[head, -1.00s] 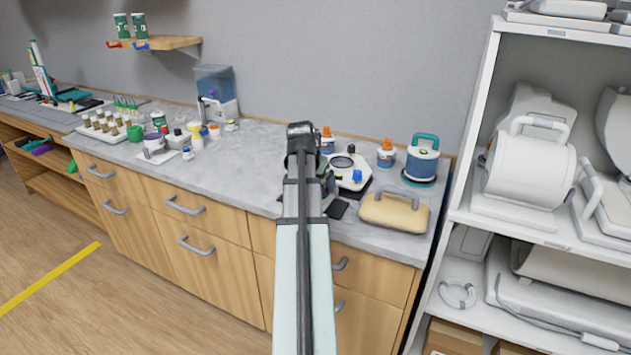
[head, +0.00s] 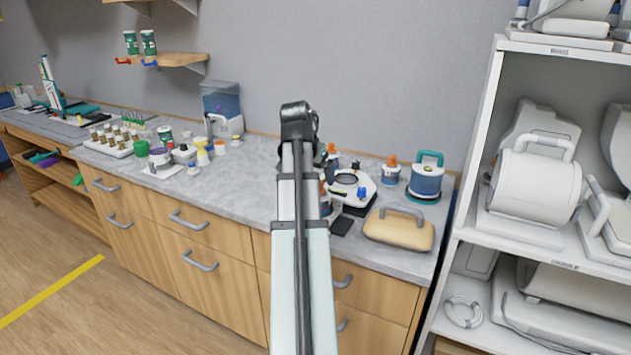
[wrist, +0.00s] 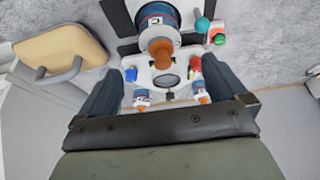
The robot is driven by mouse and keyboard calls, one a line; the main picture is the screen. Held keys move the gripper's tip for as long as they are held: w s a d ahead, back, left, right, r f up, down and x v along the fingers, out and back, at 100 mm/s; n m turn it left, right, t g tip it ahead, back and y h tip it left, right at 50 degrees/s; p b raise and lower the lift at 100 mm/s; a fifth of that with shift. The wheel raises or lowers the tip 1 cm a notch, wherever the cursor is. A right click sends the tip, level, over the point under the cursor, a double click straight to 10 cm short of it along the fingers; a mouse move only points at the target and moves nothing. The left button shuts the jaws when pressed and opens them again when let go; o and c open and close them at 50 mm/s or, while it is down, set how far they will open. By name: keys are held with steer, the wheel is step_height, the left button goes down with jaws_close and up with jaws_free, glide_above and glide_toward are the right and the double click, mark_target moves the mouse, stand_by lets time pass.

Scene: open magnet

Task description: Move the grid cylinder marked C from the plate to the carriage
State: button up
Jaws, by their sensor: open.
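In the wrist view, my gripper (wrist: 165,72) is open and empty, its fingers on either side of a white device with a round lens (wrist: 166,82). Beyond the fingertips is a large dark-blue cylinder (wrist: 153,18) with an orange knob; its white label seems to bear a C. Two small orange-topped cylinders (wrist: 142,99) (wrist: 203,98) are nearer the palm; their marks are too small to read. A black plate (wrist: 128,47) shows around the device. In the head view, my arm hides part of the device (head: 350,183). I cannot tell which part is the carriage.
A tan handled case (head: 398,230) lies on the bench front, beside a blue canister with a teal handle (head: 426,180). An orange-topped bottle (head: 391,172) stands behind. Vials and jars crowd the left; the bench (head: 245,175) between is clear. A tall white shelf (head: 470,190) bounds the right.

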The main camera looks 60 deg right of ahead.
steer(key=shift+a+r, duration=0.25)
steer(key=shift+r, duration=0.3)
steer(key=w+a+f+n+t+y, duration=0.15)
steer(key=w+a+f+n, duration=0.65)
steer(key=w+a+f, duration=1.3)
steer(key=w+a+f+n+y, duration=0.1)
steer(key=a+f+n, duration=0.3)
steer(key=a+f, duration=0.8)
steer(key=w+a+f+n+y, duration=0.25)
steer(key=a+f, duration=0.55)
steer(key=a, duration=0.8)
steer(key=s+a+f+n+g, duration=0.2)
steer(key=s+a+f+n, duration=0.3)
steer(key=a, duration=0.4)
steer(key=s+f+g, duration=0.3)
steer(key=s+f, duration=0.7)
steer(key=s, duration=0.4)
steer(key=s+f+m+g, duration=0.1)
steer(key=s+f+g, duration=0.2)
steer(key=s+f, duration=0.8)
steer(key=s, duration=0.4)
steer(key=shift+s+d+f, duration=0.2)
steer(key=shift+d+f, duration=0.05)
